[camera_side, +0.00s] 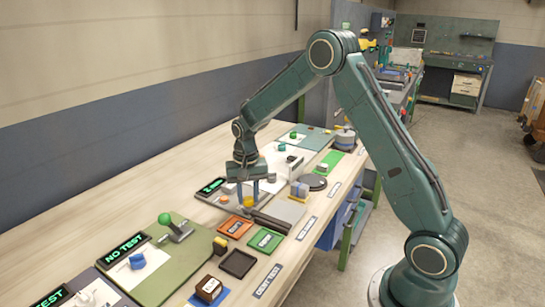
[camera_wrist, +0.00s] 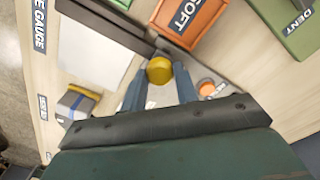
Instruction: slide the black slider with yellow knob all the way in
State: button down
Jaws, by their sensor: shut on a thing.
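The slider's yellow knob (camera_side: 249,201) is between the two fingertips of my gripper (camera_side: 250,196), which points down at the table. In the wrist view the knob (camera_wrist: 160,69) sits between the blue-grey fingers (camera_wrist: 160,84), which are shut on it. A long black bar, apparently the slider or its track (camera_side: 272,221), runs from near the knob toward the table's front edge. In the wrist view this bar (camera_wrist: 105,27) extends to the upper left. The part of the slider beneath the fingers is hidden.
An orange SOFT tray (camera_side: 235,227) and a green DENT tray (camera_side: 265,240) lie close beside the bar. A pale grey plate (camera_wrist: 97,50) is on its other side. An orange round button (camera_wrist: 207,87) is near the fingers.

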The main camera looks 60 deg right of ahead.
jog(key=shift+a, duration=0.35)
jog(key=c, duration=1.3)
grip_release()
jog(key=shift+o, duration=1.2)
jog(key=shift+d+r, duration=0.1)
notch_tip(320, 180, up, 14)
